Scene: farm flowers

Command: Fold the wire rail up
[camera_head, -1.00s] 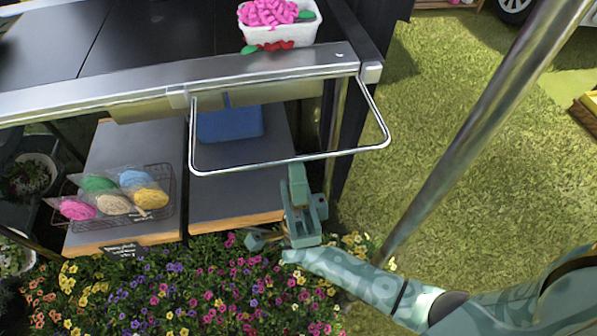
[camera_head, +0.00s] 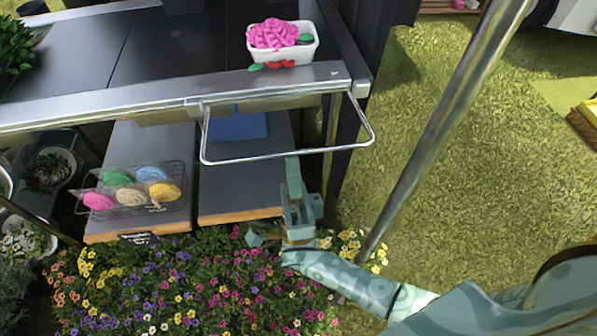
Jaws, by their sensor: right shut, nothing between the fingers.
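The wire rail (camera_head: 285,156) is a bright metal loop hinged on the front edge of the dark cart top. It hangs out and down from that edge, with its outer bar lowest in the picture. My right gripper (camera_head: 292,163) is shut and empty. It points up the picture, with its tip just below the rail's outer bar. I cannot tell whether the tip touches the bar. My left gripper is not in view.
A white tub (camera_head: 305,50) of pink stuff stands on the cart top near the edge. A wire basket (camera_head: 137,206) with colourful bundles and a blue box (camera_head: 237,125) are on the lower shelf. Flowers (camera_head: 200,285) fill the front. A metal pole (camera_head: 440,130) slants at right.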

